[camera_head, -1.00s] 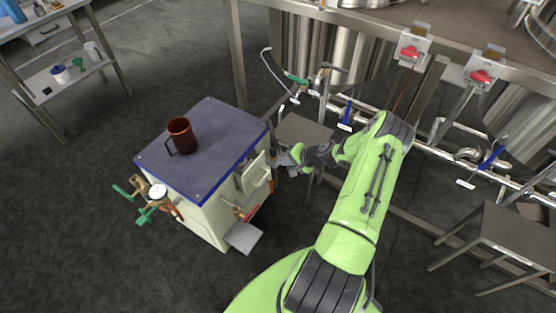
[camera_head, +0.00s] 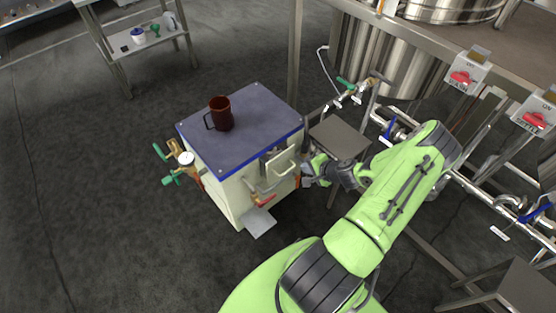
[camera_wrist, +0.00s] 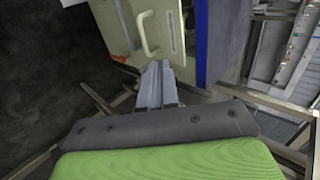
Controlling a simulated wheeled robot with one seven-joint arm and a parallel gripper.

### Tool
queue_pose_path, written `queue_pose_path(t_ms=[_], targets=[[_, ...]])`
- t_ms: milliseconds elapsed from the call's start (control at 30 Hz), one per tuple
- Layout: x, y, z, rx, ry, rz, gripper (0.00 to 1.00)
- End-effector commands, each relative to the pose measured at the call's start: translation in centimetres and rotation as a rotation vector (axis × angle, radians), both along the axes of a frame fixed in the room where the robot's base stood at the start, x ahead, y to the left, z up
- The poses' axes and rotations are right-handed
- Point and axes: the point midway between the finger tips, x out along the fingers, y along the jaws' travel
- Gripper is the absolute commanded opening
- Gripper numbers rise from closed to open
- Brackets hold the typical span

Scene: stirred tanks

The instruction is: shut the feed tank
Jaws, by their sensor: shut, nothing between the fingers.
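A cream box (camera_head: 229,190) with a blue-grey top stands on the floor left of my arm; I cannot tell whether it or a steel tank is the feed tank. A cream panel with a pale loop handle (camera_head: 284,163) is on its near right side. The handle also shows in the wrist view (camera_wrist: 147,34), just beyond my fingertips. A red-handled valve (camera_head: 262,200) sits below the panel. My gripper (camera_head: 308,171) is beside the box's right side, shut and empty; in the wrist view (camera_wrist: 156,68) its fingers point at the panel, and contact cannot be told.
A dark red mug (camera_head: 220,113) stands on the box top. A green-handled valve with a gauge (camera_head: 186,159) juts from its left side. A grey stand (camera_head: 339,137) and steel tanks (camera_head: 378,62) with pipes are behind my gripper.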

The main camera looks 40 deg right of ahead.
Motion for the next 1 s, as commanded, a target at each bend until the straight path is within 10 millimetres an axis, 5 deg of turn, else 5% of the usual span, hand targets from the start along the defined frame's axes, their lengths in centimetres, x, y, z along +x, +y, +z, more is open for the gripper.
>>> queue_pose_path(t_ms=[533, 733, 1000], targets=[[7.7, 0.3, -7.4, 0.001, -0.002, 0.002, 0.00], [10.7, 0.3, -7.0, -0.001, 0.000, 0.002, 0.00], [11.3, 0.4, -6.8, 0.001, 0.001, 0.001, 0.00]])
